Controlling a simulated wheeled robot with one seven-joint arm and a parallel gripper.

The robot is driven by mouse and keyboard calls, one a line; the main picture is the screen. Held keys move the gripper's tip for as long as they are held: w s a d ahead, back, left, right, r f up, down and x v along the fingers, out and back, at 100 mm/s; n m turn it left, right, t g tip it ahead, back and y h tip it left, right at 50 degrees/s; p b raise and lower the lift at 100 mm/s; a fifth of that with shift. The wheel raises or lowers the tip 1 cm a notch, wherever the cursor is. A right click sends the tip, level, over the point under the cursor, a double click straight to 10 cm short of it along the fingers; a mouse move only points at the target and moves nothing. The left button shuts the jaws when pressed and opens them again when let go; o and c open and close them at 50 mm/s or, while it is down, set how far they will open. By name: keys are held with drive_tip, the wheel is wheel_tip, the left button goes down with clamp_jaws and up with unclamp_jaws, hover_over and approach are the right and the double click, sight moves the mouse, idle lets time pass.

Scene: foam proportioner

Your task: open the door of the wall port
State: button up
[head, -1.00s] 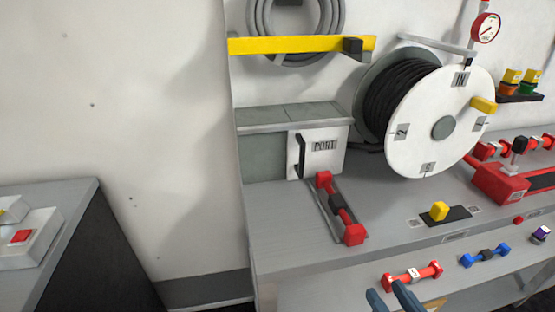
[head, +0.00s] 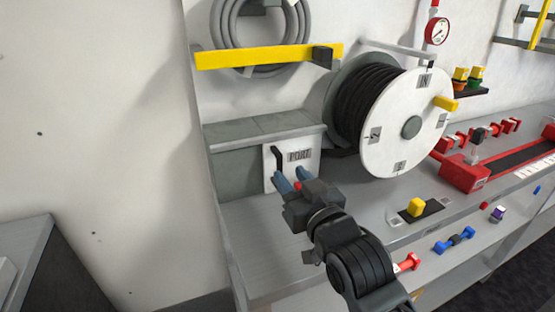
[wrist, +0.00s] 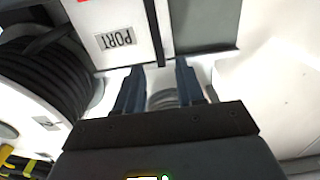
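The wall port is a grey box with a white door (head: 308,163) labelled PORT, and the door looks shut. A dark vertical bar handle (head: 278,158) runs along the door's left side. My gripper (head: 292,181) is in front of the lower part of the door, its two blue fingers apart and empty. In the wrist view, the door (wrist: 118,22) is upside down, and the handle (wrist: 154,30) lines up with the gap between my fingertips (wrist: 160,72). The handle seems just beyond the tips; I cannot tell whether they touch.
A hose reel (head: 405,122) stands close to the right of the port. A yellow bar (head: 260,57) crosses the wall above it. A yellow knob (head: 416,207) is on the bench to the right. The bench top (head: 255,245) left of my arm is clear.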

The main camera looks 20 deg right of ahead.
sight(280, 164)
drive_tip(key=w, duration=0.7)
drive_tip(key=shift+p, duration=0.35)
clamp_jaws()
